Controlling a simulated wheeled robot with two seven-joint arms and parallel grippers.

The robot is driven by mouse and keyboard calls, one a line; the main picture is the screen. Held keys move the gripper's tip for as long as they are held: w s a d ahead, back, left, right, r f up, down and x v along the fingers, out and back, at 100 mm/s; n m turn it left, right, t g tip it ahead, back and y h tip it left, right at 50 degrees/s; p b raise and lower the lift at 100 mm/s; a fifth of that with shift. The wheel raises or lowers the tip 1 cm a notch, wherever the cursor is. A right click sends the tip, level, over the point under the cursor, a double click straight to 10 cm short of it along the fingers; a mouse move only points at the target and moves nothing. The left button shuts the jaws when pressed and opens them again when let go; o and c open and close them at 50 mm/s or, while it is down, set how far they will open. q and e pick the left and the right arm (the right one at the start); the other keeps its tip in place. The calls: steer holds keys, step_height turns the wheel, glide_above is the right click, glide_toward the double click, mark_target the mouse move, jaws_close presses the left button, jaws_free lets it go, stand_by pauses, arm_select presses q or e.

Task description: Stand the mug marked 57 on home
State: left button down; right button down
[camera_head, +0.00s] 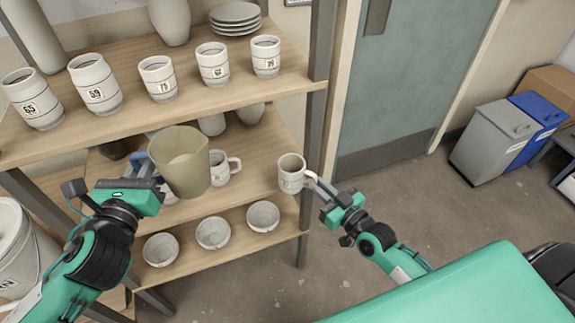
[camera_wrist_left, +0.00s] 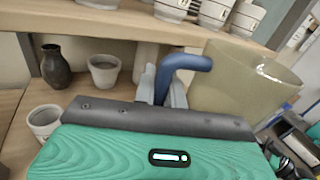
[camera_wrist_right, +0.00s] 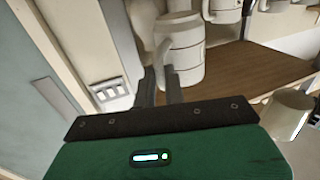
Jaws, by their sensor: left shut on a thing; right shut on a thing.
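My right gripper (camera_head: 322,190) is shut on the handle of a white mug (camera_head: 291,172), held upright at the right end of the middle shelf. The mug also shows in the right wrist view (camera_wrist_right: 181,48); its mark is too small to read. My left gripper (camera_head: 148,172) is shut on the blue handle (camera_wrist_left: 182,62) of a khaki bucket (camera_head: 180,162), held in front of the middle shelf. The bucket partly hides another white mug (camera_head: 219,168) behind it. I cannot make out a spot marked home or a readable 57.
Several marked white mugs (camera_head: 97,84) line the upper shelf (camera_head: 195,105), with stacked plates (camera_head: 235,18) behind. White bowls (camera_head: 213,232) stand on the lower shelf. A dark shelf post (camera_head: 316,120) rises close to the held mug. Grey and blue bins (camera_head: 492,138) stand far right.

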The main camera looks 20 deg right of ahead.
mark_target(291, 168)
steer(key=p+x, duration=0.1)
steer(key=x, duration=1.1)
steer(key=shift+w, duration=0.15)
steer(key=shift+w+f+b, duration=0.1)
steer(key=shift+f+b, duration=0.25)
steer(key=shift+f, duration=1.4)
steer(key=shift+f, duration=0.15)
steer(key=c, duration=1.5)
jaws_free()
